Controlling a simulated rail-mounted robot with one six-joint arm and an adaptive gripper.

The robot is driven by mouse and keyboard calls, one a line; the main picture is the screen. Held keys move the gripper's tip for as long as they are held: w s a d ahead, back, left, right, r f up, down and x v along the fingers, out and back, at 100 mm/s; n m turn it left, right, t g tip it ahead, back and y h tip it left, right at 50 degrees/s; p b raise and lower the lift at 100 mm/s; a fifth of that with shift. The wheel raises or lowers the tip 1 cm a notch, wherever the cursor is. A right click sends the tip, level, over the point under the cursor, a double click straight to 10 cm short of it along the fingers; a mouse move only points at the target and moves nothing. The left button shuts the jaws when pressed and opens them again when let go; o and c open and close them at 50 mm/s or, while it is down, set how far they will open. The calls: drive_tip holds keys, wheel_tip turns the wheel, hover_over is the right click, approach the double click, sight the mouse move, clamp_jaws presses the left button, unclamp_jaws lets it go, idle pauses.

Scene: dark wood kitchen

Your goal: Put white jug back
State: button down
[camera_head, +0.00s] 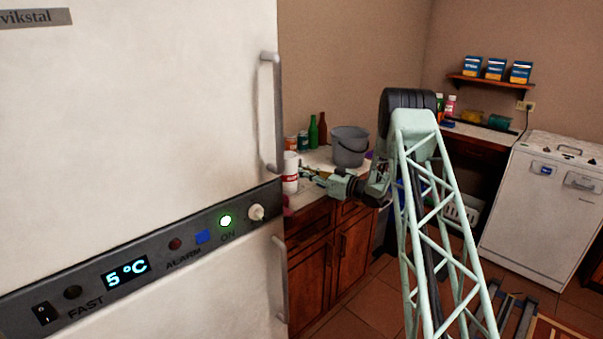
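A white upright container with a red band (290,173) stands on the counter just right of the fridge; I cannot tell whether it is the white jug. My gripper (309,174) is over the counter close to the right side of this container, pointing left. The fingers are small and blurred among other items, so I cannot tell whether they are open, shut or touching the container. No other white jug can be made out.
The large white fridge (130,120) fills the left side. On the counter (322,156) stand a grey bucket (349,148), green and brown bottles (313,132) and small cans. A white dishwasher (540,215) stands at the right. The floor (375,300) between is partly clear.

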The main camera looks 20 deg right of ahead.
drive_tip(key=shift+f, duration=0.1)
drive_tip(key=c, duration=3.3)
unclamp_jaws()
drive_tip(key=o, duration=0.5)
drive_tip(key=shift+s+d, duration=0.1)
drive_tip(key=p+v, duration=0.1)
drive_tip(key=v, duration=1)
drive_tip(key=shift+s+d+p, duration=0.2)
drive_tip(key=shift+s+p, duration=0.15)
drive_tip(key=shift+p, duration=0.05)
drive_tip(key=shift+r, duration=0.2)
